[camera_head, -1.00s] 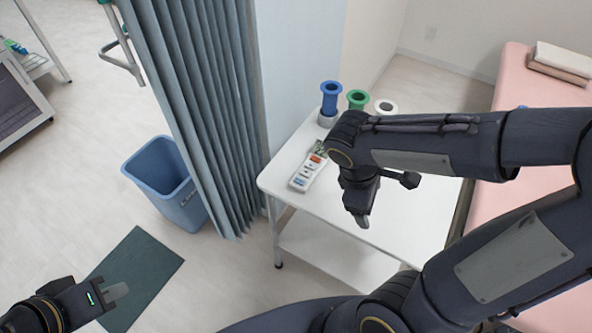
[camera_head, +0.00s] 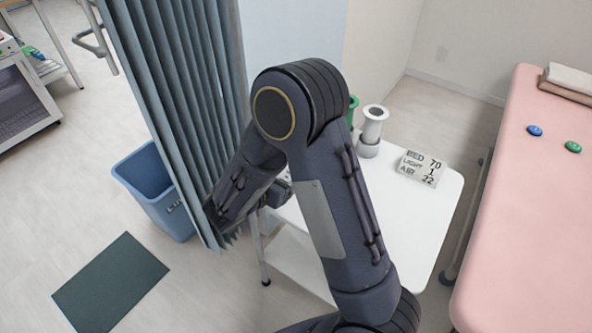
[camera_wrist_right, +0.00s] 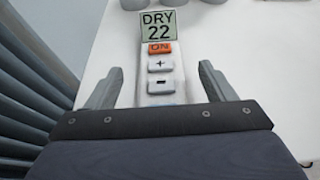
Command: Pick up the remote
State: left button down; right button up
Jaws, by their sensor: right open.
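The remote (camera_wrist_right: 161,62) shows in the right wrist view as a pale handset with a "DRY 22" display at its far end, an orange ON button and plus and minus buttons. It lies on the white table (camera_wrist_right: 275,85). My right gripper (camera_wrist_right: 160,80) is open, with one finger on each side of the remote's near part and a visible space between. The near end of the remote is hidden behind the gripper body. In the head view my right arm hides the remote. My left gripper is in no current view.
On the table (camera_head: 420,225) stand a white spool-like holder (camera_head: 373,125), a partly hidden green one (camera_head: 351,110) and a small panel with printed numbers (camera_head: 422,168). A curtain (camera_head: 180,100) hangs close by my right gripper. A blue bin (camera_head: 150,185) and pink bed (camera_head: 535,200) flank the table.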

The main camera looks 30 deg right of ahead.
jog(key=shift+x, duration=1.55)
jog(key=shift+f, duration=0.1)
jog(key=shift+a, duration=0.1)
jog(key=shift+c, duration=0.5)
jog(key=c, duration=0.9)
jog(key=shift+c, duration=0.8)
